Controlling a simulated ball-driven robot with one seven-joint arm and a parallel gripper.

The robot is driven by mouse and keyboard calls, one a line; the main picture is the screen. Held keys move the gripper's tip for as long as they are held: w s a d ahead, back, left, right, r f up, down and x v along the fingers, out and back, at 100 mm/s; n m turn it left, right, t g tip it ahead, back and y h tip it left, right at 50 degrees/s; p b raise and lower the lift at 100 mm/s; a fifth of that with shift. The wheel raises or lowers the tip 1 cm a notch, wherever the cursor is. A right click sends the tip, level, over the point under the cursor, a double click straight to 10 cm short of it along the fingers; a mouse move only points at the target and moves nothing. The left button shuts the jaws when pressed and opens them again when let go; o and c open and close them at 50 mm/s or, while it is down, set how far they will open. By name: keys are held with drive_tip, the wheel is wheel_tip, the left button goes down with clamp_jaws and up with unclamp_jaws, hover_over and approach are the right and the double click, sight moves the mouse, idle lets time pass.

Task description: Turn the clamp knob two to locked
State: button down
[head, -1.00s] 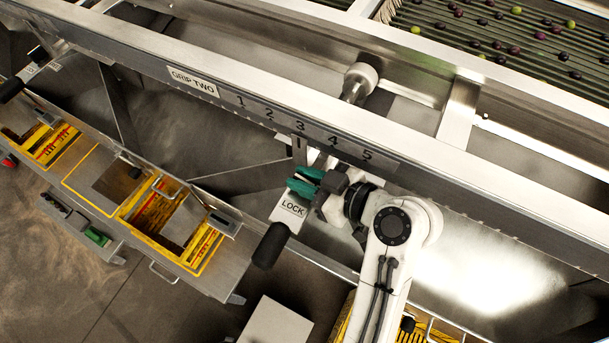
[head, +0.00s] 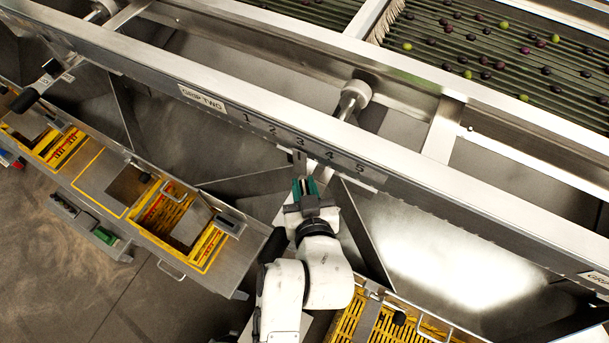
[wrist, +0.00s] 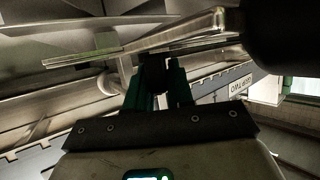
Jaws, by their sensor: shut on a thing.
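My gripper (head: 305,186), with green fingers, is at the beam below the numbered scale (head: 305,143) by the GRIP TWO label (head: 203,100). In the wrist view its fingers (wrist: 157,90) are shut on a dark knob (wrist: 155,72), mostly hidden between them. A flat metal lever (wrist: 190,33) crosses just beyond the fingers, and its black handle (wrist: 290,40) fills the upper right corner. In the head view my arm covers the knob and most of the lever; a dark part of the handle (head: 273,245) shows left of my wrist. I cannot read the lock position.
The long steel beam (head: 130,70) runs across above my gripper. A roller bed with olives (head: 500,60) lies at the upper right.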

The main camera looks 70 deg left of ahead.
drive_tip(key=shift+m+t+p, duration=0.7)
drive_tip(key=shift+t+p, duration=0.1)
drive_tip(key=c, duration=1.1)
unclamp_jaws()
drive_tip(key=v, duration=0.5)
drive_tip(key=b+v, duration=0.1)
drive_tip(key=v, duration=0.5)
drive_tip(key=shift+s+a+r, duration=0.1)
drive_tip(key=shift+a+r, duration=0.1)
drive_tip(key=shift+h, duration=0.3)
